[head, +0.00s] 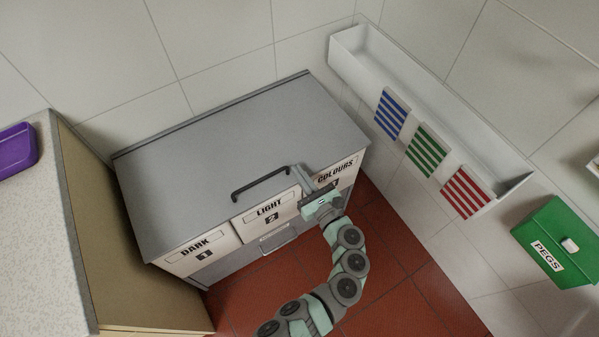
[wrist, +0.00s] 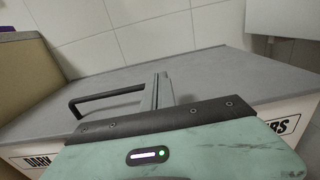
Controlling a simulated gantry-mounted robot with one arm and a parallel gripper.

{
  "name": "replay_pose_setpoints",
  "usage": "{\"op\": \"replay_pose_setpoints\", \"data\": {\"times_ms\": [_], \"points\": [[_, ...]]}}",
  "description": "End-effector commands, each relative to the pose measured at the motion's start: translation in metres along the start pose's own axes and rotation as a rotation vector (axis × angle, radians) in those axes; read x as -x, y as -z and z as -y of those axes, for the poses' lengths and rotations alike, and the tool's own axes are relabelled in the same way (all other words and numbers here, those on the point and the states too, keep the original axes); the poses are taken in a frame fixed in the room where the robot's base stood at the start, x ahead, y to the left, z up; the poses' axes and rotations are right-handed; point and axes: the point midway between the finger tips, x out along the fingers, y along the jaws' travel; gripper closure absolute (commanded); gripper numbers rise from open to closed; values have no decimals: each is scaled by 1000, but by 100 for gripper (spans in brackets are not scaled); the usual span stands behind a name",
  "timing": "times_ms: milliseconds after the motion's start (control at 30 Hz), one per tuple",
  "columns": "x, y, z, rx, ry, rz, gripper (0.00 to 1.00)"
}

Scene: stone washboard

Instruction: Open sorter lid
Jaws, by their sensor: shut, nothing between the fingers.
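The sorter is a grey cabinet with white front panels (head: 270,213) marked DARK 1, LIGHT 2 and COLOURS. Its flat grey lid (head: 215,140) lies shut; it also shows in the wrist view (wrist: 205,67). A dark bar handle (head: 258,182) stands on the lid near the front edge, also in the wrist view (wrist: 100,95). My gripper (head: 297,171) is shut and empty at the handle's right end, above the lid's front edge. In the wrist view my fingers (wrist: 160,88) are together beside the handle's right end; I cannot tell if they touch it.
A lower pull handle (head: 278,240) is on the sorter's front. A speckled counter (head: 35,225) stands at left with a purple container (head: 15,150). A white wall trough (head: 430,95) with striped cards and a green PEGS box (head: 560,245) are at right. Red floor tiles (head: 400,270) are clear.

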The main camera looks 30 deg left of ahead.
Motion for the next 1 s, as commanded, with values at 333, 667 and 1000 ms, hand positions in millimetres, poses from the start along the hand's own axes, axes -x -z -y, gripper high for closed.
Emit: {"op": "replay_pose_setpoints", "data": {"times_ms": [333, 667, 1000], "points": [[8, 41, -3, -3, -5, -2, 100], [76, 56, -3, 0, -7, -1, 100], [94, 64, -4, 0, -9, 0, 100]]}}
